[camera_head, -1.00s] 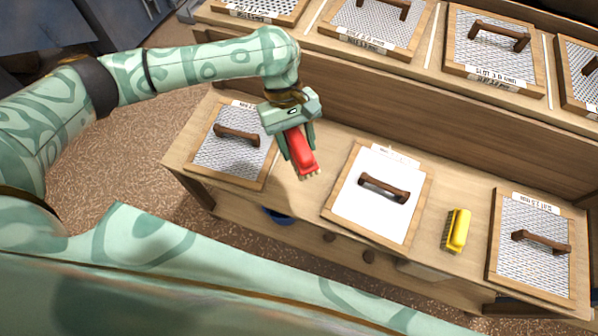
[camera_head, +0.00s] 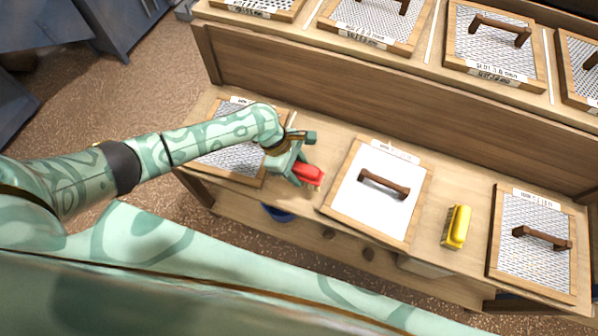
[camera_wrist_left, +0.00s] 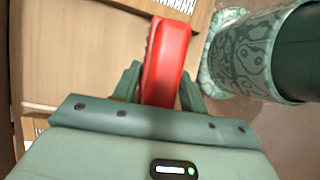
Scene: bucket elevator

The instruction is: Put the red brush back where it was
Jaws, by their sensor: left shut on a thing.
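The red brush (camera_head: 309,174) is in my left gripper (camera_head: 299,171), over the bench top between the left mesh screen and the white framed panel in the head view. In the left wrist view the brush (camera_wrist_left: 166,62) stands between the two fingers of the left gripper (camera_wrist_left: 158,85), which are shut on it. Its bristles face left in that view. I cannot tell whether the brush touches the bench top. My right gripper is not in view.
A yellow brush (camera_head: 456,227) lies on the bench (camera_head: 330,138) between the white framed panel (camera_head: 378,190) and the right mesh screen (camera_head: 533,240). The left mesh screen (camera_head: 232,155) is partly behind my arm. More screens stand on the raised shelf behind.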

